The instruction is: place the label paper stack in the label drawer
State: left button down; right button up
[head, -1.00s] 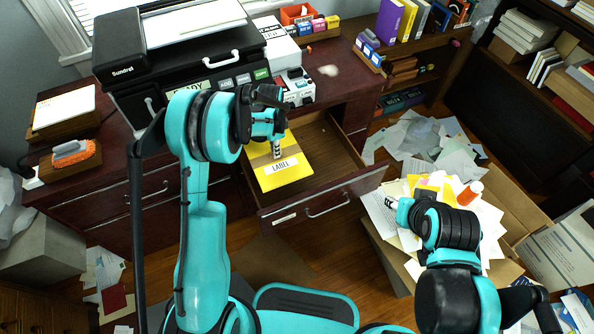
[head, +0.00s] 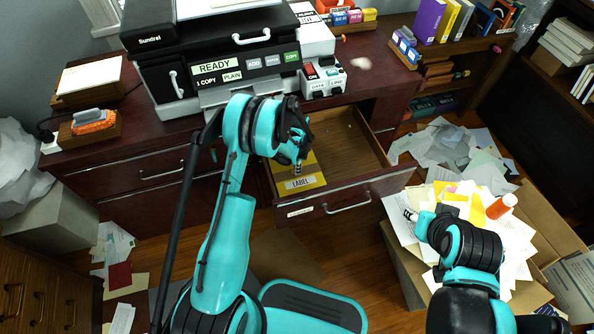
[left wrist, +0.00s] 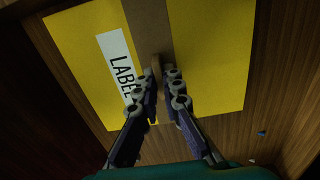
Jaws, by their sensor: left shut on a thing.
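The label paper stack (head: 302,183) is a flat yellow pack with a white LABEL tag. It is inside the open wooden drawer (head: 385,190), at the left end near the front wall. My left gripper (head: 297,168) comes down onto it from above. In the left wrist view its fingertips (left wrist: 160,70) are closed at the brown band across the stack (left wrist: 212,60), with drawer wood around. Whether the stack rests fully on the drawer floor is hard to tell. My right gripper (head: 410,215) is over a box of papers, away from the drawer; its jaws are too small to read.
The printer (head: 225,75) stands on the desk behind the drawer, with a small white device (head: 323,80) beside it. The right part of the drawer is empty. A cardboard box (head: 545,222) full of papers and an orange bottle (head: 502,206) stand at the right.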

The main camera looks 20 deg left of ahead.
pick_arm(q)
jog(key=shift+f, duration=0.4)
jog(key=shift+r, duration=0.1)
jog(key=c, duration=1.7)
grip_release()
